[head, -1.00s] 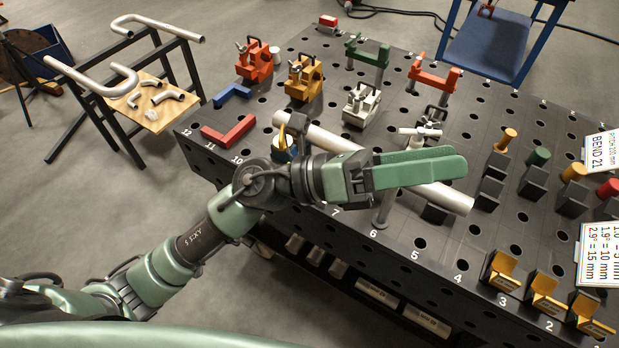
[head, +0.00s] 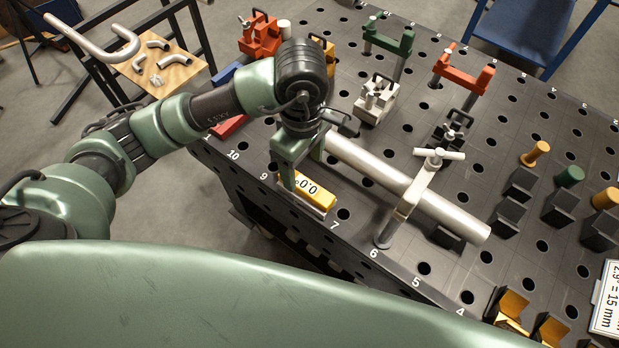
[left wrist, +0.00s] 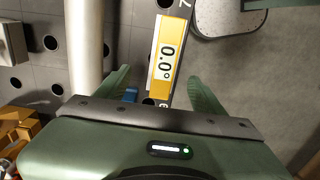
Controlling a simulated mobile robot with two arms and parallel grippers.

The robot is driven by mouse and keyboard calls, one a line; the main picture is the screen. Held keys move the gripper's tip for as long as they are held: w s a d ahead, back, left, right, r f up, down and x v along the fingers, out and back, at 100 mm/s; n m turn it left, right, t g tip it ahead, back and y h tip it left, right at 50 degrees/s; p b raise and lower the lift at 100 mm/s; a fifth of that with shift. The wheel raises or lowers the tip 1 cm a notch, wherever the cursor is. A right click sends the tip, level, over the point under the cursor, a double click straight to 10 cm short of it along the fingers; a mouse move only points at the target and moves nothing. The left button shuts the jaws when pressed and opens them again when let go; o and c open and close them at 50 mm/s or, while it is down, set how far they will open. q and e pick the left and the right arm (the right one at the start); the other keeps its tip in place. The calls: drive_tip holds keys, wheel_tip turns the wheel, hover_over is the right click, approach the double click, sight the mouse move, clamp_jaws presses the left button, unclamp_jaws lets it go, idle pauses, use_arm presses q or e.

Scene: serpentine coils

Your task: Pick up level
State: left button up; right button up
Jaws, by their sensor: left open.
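The level (head: 308,193) is a yellow bar with a white display reading 0.0°. It lies near the front edge of the perforated table (head: 375,223), by the numbers 7 and 8. My left gripper (head: 302,168) points down over it and is open. In the left wrist view the level (left wrist: 174,38) runs lengthwise between the spread fingers of my left gripper (left wrist: 160,78), with a gap visible on both sides. My right gripper is not in view.
A long silver tube (head: 410,188) lies beside the level, with a T-handled clamp (head: 408,200) across it. Orange (head: 262,38), silver (head: 375,100) and green (head: 388,40) fixtures stand farther back. A rack with bent tubes (head: 95,45) stands at the left.

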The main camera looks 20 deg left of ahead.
sight(306, 185)
use_arm(q)
drive_tip(key=f, duration=0.1)
drive_tip(key=f+p, duration=0.1)
drive_tip(key=s, duration=0.1)
drive_tip(key=shift+s+d+f, duration=0.1)
drive_tip(key=shift+d+f, duration=0.2)
drive_tip(key=shift+f, duration=0.1)
wheel_tip(306, 185, down, 4)
drive_tip(key=shift+d+r+p, duration=0.15)
drive_tip(key=shift+r+p, duration=0.1)
drive_tip(key=shift+p, duration=0.5)
drive_tip(key=shift+f, duration=0.2)
drive_tip(key=c, duration=1.4)
clamp_jaws()
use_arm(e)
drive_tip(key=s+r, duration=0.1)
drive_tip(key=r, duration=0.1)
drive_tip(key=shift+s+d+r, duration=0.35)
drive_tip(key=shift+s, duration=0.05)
use_arm(q)
drive_tip(key=shift+r, duration=0.1)
